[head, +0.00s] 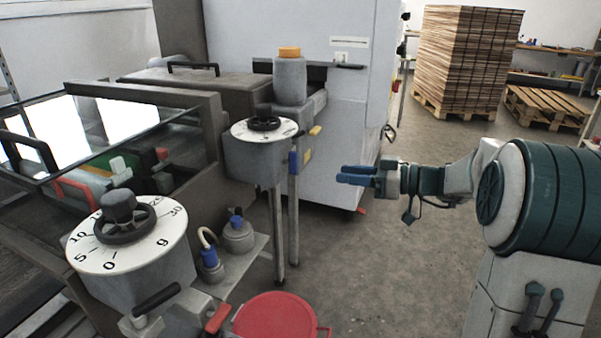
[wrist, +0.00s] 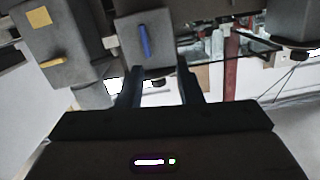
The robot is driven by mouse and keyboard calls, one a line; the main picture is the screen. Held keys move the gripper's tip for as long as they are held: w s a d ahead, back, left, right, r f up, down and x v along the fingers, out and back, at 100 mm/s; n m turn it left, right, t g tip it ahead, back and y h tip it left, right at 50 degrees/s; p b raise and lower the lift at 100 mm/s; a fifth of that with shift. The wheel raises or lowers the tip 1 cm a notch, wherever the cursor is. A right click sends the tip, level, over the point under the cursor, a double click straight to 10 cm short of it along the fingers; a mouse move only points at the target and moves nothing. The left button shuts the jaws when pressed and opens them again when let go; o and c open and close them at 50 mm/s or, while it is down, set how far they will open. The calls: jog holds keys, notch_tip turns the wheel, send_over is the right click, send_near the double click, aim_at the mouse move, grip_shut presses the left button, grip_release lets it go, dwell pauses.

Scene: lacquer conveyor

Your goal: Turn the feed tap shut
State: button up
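A blue lever (head: 293,162) hangs close to upright on the near machine's front, below and right of the rear dial (head: 265,130); it looks like the feed tap, though no label is readable. In the wrist view the blue lever (wrist: 144,40) lies along a grey block, slightly tilted, beyond my fingertips. My gripper (head: 340,174) is to the right of the lever in the head view, its blue fingers pointing left towards it. In the wrist view my gripper (wrist: 160,72) has its fingers apart, with nothing between them.
A yellow handle (head: 314,131) and yellow tag (head: 307,155) are close to the lever. A grey canister with orange cap (head: 290,52) stands above. Floor (head: 370,270) below my arm is clear.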

aim_at(297, 158)
jog(key=shift+n+t+y, duration=0.4)
jog(key=shift+t, duration=0.1)
jog(key=x, duration=0.4)
jog(key=w+x, duration=0.1)
jog(key=x, duration=0.3)
jog(key=w+x, duration=0.1)
jog(key=x, duration=0.4)
jog(key=shift+d+p, duration=0.3)
jog(key=shift+p, duration=0.1)
grip_shut()
